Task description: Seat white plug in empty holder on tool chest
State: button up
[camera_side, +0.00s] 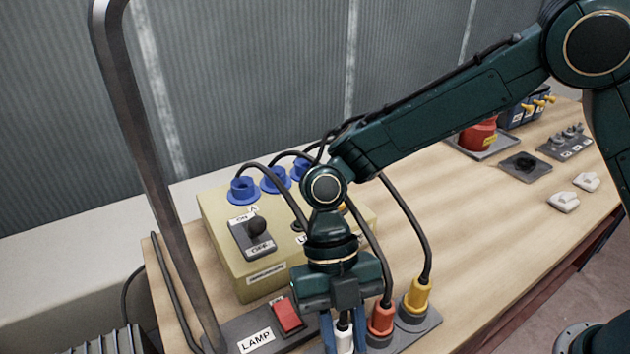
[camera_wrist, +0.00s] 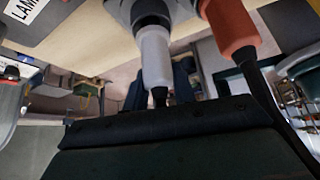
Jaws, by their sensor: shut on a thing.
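The white plug (camera_side: 345,338) is held upright between the blue fingers of my gripper (camera_side: 345,332), at the bottom edge of the side view. In the wrist view the white plug (camera_wrist: 155,55) shows with its black cable end toward my gripper (camera_wrist: 160,90). Its far end is at a dark collar on a grey holder (camera_wrist: 150,14); I cannot tell how deep it sits. An orange-red plug (camera_side: 381,317) stands beside it on the grey base, also in the wrist view (camera_wrist: 230,25). The lower part of the white plug is cut off in the side view.
A yellow plug (camera_side: 417,295) stands in a grey holder to the right. A panel with a red switch (camera_side: 287,315) and LAMP label lies left. The beige box (camera_side: 262,280) with blue sockets (camera_side: 242,189) stands behind. Black cables loop around my wrist.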

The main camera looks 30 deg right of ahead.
jog(key=shift+f, duration=0.45)
dwell(0.3)
jog(key=o, duration=1.1)
jog(key=shift+w+r, duration=0.1)
jog(key=v, duration=1.1)
jog(key=shift+w+d+r, duration=0.1)
jog(key=shift+r, duration=0.15)
jog(key=shift+r, duration=0.1)
dwell(0.4)
